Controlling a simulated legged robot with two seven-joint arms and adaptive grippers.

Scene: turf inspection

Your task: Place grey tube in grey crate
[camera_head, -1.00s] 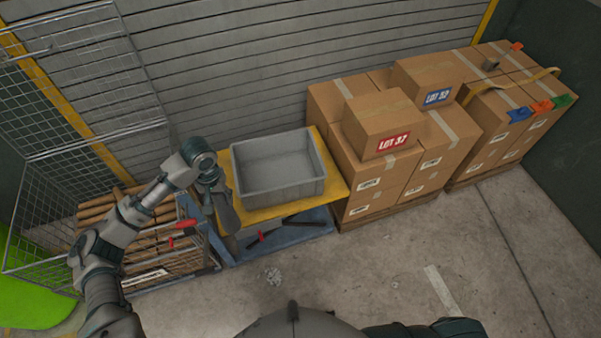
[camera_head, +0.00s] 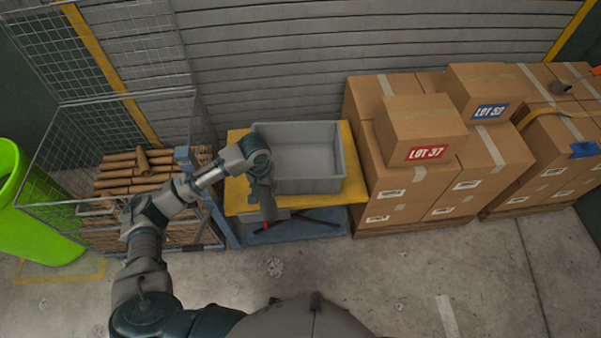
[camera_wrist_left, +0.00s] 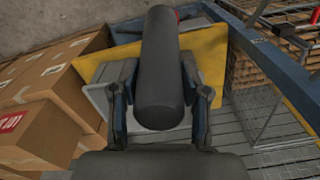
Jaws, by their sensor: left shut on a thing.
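The grey crate (camera_head: 342,165) stands open and looks empty on a yellow platform (camera_head: 238,197). My left gripper (camera_head: 264,192) is at the crate's left side, over the left part of the platform. In the left wrist view, my left gripper (camera_wrist_left: 160,105) is shut on a dark grey tube (camera_wrist_left: 160,60), with a finger on each side. The tube hides much of the crate in that view. In the head view the tube (camera_head: 268,205) hangs down outside the crate, by its front left corner. My right gripper is not in view.
A wire cage (camera_head: 118,120) with brown tubes (camera_head: 140,172) stands at the left, next to a green bin (camera_head: 38,215). Stacked cardboard boxes (camera_head: 425,150) stand close to the platform's right side. A slatted wall (camera_head: 300,50) is behind.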

